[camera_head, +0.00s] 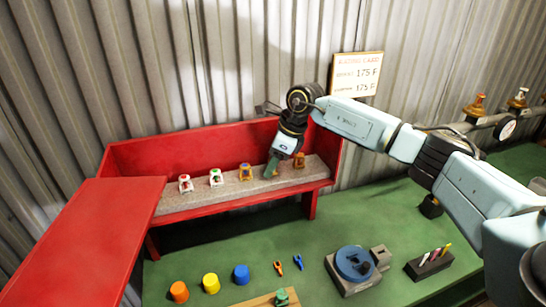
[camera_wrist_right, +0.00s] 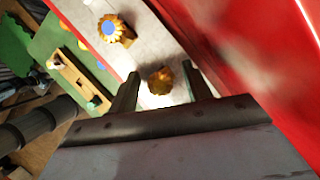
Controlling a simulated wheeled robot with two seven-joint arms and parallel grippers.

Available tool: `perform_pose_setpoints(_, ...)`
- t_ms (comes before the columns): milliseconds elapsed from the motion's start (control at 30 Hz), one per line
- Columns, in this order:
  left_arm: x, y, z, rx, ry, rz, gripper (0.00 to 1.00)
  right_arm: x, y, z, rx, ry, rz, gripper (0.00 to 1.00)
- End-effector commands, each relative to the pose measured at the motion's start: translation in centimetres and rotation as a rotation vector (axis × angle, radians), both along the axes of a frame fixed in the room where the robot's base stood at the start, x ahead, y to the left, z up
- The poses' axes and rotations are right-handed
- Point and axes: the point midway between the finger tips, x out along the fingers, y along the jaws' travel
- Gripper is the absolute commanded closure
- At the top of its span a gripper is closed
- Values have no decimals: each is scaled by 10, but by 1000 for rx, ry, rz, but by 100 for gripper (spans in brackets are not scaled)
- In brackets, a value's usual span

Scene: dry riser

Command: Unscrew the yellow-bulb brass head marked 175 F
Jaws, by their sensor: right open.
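My right gripper (camera_head: 272,168) is open over the grey foam row in the red box. In the right wrist view, the open fingers (camera_wrist_right: 162,90) point at an amber-brass head (camera_wrist_right: 160,82), which sits in the gap near the fingertips; contact cannot be told. Its bulb and marking are not readable. A brass head with a blue top (camera_wrist_right: 110,28) stands beside it and also shows in the head view (camera_head: 246,172). Another brass head (camera_head: 299,160) stands just right of the gripper in the head view. A wall card (camera_head: 357,74) reads 175 F. My left gripper is out of view.
Two white heads, red-topped (camera_head: 185,183) and green-topped (camera_head: 216,177), stand left in the red box (camera_head: 200,150). A pipe (camera_head: 490,122) with heads and a gauge is at far right. Orange, yellow and blue caps (camera_head: 211,283) and a blue round device (camera_head: 355,263) occupy the green bench.

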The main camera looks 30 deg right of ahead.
Motion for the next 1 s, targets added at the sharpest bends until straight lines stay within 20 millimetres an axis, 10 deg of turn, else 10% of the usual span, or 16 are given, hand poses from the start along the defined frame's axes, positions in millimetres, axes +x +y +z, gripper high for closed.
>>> perform_pose_setpoints(1000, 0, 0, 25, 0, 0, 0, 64, 0, 1, 0, 0, 0, -718, 51)
